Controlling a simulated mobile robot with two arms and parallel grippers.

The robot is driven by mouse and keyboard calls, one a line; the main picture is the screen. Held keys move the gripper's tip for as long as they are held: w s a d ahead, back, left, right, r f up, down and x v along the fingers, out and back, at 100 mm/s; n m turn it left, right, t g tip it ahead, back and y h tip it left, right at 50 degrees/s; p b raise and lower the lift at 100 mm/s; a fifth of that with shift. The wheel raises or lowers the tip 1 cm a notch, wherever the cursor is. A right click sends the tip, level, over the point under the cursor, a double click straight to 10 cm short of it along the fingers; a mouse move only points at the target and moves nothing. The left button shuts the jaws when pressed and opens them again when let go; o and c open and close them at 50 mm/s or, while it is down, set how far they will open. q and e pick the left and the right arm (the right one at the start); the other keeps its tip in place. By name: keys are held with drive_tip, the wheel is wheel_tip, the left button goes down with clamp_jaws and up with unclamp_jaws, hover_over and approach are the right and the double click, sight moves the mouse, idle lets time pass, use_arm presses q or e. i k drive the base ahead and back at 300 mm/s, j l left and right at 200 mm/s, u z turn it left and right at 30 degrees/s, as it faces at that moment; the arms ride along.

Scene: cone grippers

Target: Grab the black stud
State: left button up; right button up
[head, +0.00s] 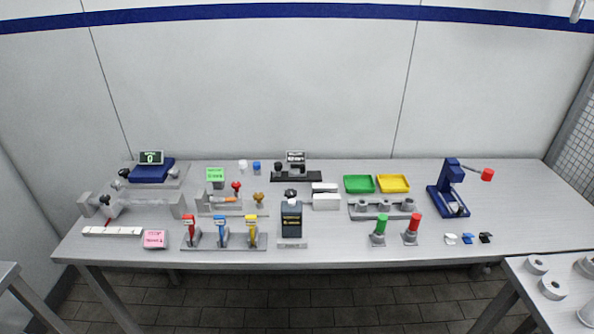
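No thing in view is clearly marked as the black stud. A small black piece (485,237) lies at the table's front right, at the end of a row with a white piece (450,238) and a blue piece (467,238). Another small black piece (279,168) is at the back, by the black base (296,177), right of a blue knob-like piece (256,167) and a white one (243,165). Both black pieces are too small to tell which is a stud. Neither of my grippers is in view.
The long grey table (340,252) holds several fixtures. A blue press-like device (449,190) with a red end stands behind the front-right row. Green (379,231) and red (411,229) handles stand left of that row. The table's right end is clear.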

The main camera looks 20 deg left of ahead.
sight(277, 166)
drive_tip(key=u, duration=1.3)
